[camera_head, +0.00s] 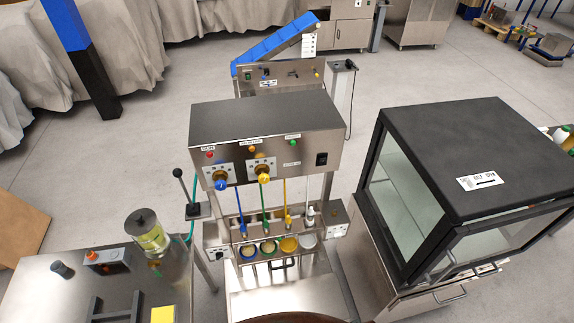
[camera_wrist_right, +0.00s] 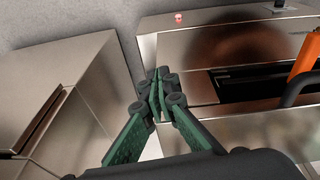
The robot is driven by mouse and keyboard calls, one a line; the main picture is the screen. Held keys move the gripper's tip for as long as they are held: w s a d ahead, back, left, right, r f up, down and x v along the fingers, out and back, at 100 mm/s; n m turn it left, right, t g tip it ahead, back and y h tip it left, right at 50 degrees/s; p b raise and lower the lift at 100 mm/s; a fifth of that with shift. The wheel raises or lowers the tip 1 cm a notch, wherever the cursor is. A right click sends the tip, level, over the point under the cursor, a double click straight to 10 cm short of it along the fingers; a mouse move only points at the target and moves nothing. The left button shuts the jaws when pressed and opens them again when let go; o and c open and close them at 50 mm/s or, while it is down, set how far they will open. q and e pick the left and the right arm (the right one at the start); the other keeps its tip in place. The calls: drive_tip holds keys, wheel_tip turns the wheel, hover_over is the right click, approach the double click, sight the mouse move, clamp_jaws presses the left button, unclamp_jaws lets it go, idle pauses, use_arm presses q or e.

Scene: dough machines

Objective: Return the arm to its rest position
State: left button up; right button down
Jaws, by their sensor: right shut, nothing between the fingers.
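My right gripper (camera_wrist_right: 158,95) shows in the right wrist view, with green fingers and dark tips. Its fingertips meet, and nothing is held between them. It points over the gap between two metal cabinets, clear of any object that I can make out. Neither gripper shows in the head view. My left gripper is not seen in any view.
A dough machine (camera_head: 265,130) with coloured knobs stands in the middle. A glass-sided cabinet (camera_head: 440,165) is at right, a metal table (camera_head: 60,295) at left. In the wrist view an orange part (camera_wrist_right: 306,58) and black handle (camera_wrist_right: 298,88) are at right.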

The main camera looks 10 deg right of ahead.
drive_tip(key=s+f+g+b, duration=0.1)
drive_tip(key=s+f+b, duration=0.3)
drive_tip(key=s+f, duration=1.5)
wheel_tip(320, 180, down, 3)
drive_tip(key=shift+r+n, duration=0.1)
drive_tip(key=shift+n, duration=0.2)
drive_tip(key=shift+s, duration=0.1)
